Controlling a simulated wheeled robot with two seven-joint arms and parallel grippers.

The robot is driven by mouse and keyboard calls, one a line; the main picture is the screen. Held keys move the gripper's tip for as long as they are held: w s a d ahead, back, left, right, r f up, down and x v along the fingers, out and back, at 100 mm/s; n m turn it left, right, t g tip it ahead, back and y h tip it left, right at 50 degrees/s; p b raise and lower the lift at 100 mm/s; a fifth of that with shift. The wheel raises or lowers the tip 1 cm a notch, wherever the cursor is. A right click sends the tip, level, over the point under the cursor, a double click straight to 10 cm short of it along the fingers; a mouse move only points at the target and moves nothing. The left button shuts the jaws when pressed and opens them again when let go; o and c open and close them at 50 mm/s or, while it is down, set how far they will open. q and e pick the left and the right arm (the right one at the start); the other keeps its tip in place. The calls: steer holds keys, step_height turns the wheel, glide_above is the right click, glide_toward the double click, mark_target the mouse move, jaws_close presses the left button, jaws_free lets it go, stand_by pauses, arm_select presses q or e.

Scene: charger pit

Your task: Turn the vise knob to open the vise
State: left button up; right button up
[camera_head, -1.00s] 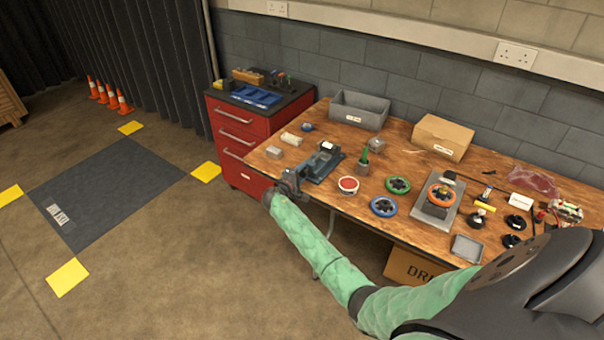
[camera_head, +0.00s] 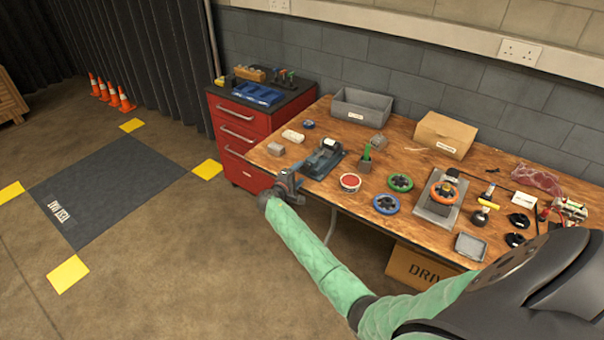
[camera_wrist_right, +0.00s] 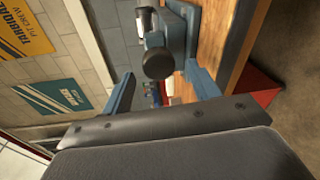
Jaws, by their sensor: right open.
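The blue-grey vise (camera_head: 324,160) stands at the front left edge of the wooden workbench. Its dark round knob (camera_wrist_right: 158,63) faces the camera in the right wrist view, ahead of my right gripper and between the lines of its two blue fingers. My right gripper (camera_head: 289,183) is just off the bench's front edge, in front of the vise. In the wrist view my right gripper (camera_wrist_right: 159,76) is open, with a gap between each finger and the knob; it holds nothing. The knob is hard to make out in the head view. My left gripper is not in view.
The workbench (camera_head: 300,190) holds a grey bin (camera_head: 361,106), a cardboard box (camera_head: 445,134), coloured handwheels (camera_head: 386,204) and small parts right of the vise. A red drawer cabinet (camera_head: 235,135) stands left of the bench. Open floor lies in front.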

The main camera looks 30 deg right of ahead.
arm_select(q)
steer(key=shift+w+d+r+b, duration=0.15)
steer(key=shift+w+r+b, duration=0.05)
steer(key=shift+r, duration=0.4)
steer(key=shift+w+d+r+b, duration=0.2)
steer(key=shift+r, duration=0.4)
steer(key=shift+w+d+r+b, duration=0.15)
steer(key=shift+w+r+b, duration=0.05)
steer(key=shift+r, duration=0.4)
arm_select(e)
steer(key=shift+v, duration=2.2)
